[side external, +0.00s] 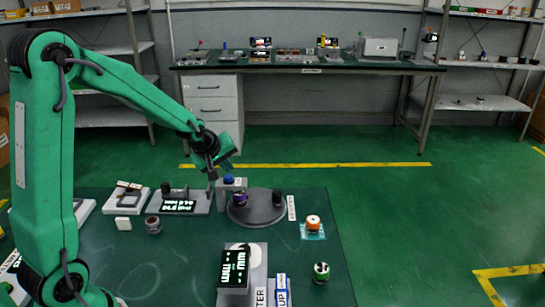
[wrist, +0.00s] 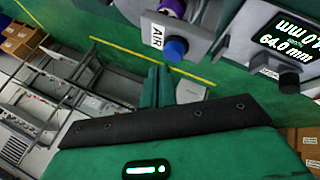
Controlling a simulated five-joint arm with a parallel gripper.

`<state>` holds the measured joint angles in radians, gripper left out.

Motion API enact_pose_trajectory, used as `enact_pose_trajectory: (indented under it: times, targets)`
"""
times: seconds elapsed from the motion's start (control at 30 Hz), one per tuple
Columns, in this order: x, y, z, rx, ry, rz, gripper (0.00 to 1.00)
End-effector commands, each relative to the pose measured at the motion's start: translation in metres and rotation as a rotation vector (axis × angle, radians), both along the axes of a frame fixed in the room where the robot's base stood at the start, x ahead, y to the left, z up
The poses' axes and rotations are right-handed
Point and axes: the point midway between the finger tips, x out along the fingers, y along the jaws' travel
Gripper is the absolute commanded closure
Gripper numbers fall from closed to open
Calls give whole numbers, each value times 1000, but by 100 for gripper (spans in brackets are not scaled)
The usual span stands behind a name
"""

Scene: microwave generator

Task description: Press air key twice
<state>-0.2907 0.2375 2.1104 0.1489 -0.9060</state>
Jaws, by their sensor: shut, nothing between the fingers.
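The air key is a round blue button (side external: 228,179) on a small grey block (side external: 232,187) at the middle of the green work mat. In the wrist view the blue button (wrist: 175,48) sits beside a white label reading AIR (wrist: 157,35). My gripper (side external: 212,173) is shut and empty, pointing down just left of the blue button in the side view. In the wrist view my gripper's fingertips (wrist: 156,72) show just below the button. I cannot tell whether they touch it.
A grey turntable (side external: 257,212) with a purple-topped part and a black knob stands right of the key. A display box (side external: 180,206) with a black knob is to the left. A microwave-like display unit (side external: 236,270) and an orange-topped jar (side external: 313,224) stand nearer the front.

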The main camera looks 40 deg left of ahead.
Motion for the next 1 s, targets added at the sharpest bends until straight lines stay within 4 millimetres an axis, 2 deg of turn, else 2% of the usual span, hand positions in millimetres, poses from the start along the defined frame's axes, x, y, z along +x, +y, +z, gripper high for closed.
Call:
enact_pose_trajectory:
  times: [0.67, 1.0]
  targets:
    - [0, 0, -1, 0, 0, 0, 100]
    - [-1, 2, -8, 2, 2, 2, 100]
